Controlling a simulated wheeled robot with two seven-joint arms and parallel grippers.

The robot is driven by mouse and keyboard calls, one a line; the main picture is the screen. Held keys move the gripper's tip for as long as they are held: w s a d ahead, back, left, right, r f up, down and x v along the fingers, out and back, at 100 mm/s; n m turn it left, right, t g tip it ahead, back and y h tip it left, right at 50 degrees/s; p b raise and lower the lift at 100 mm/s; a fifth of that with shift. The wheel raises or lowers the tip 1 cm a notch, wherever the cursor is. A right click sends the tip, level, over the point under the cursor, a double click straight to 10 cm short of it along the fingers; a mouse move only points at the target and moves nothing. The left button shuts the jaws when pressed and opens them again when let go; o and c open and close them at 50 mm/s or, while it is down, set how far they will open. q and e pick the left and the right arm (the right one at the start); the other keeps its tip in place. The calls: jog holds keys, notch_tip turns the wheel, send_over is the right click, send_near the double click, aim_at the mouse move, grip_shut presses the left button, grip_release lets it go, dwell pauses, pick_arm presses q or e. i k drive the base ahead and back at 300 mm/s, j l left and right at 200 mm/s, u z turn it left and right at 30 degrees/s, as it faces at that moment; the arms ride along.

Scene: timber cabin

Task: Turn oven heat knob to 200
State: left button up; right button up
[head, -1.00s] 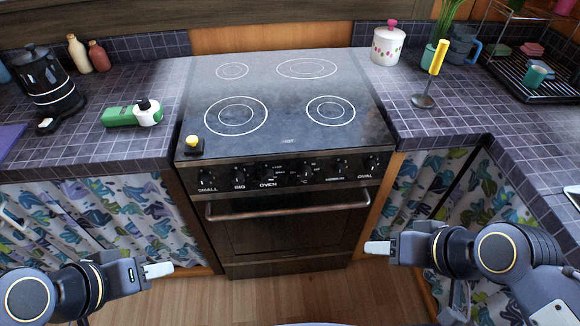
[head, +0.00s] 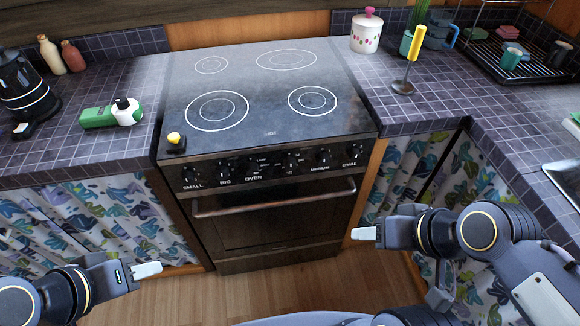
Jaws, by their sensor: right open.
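The oven (head: 270,215) stands ahead, door shut, with a row of black knobs on its front panel. The OVEN label (head: 253,180) is near the panel's middle. A middle knob (head: 291,162) with small markings around it sits right of the label. The numbers and pointer are too small to read. My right gripper (head: 364,233) is open and empty, in front of the oven's lower right side, below the knobs and apart from them. My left gripper (head: 147,270) is low at the left, in front of the curtain, away from the oven. Its jaw gap cannot be made out.
A black timer-like object with a yellow top (head: 175,142) sits at the cooktop's front left corner. A green bottle (head: 110,115) lies on the left counter. A yellow-handled utensil (head: 411,55) stands on the right counter. The space before the oven is clear.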

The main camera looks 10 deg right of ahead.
aim_at(289, 163)
jog(key=j, duration=0.5)
jog(key=k+j+z, duration=0.1)
jog(key=j, duration=0.45)
jog(key=k+j, duration=0.1)
jog(key=j, duration=0.4)
jog(key=z, duration=0.05)
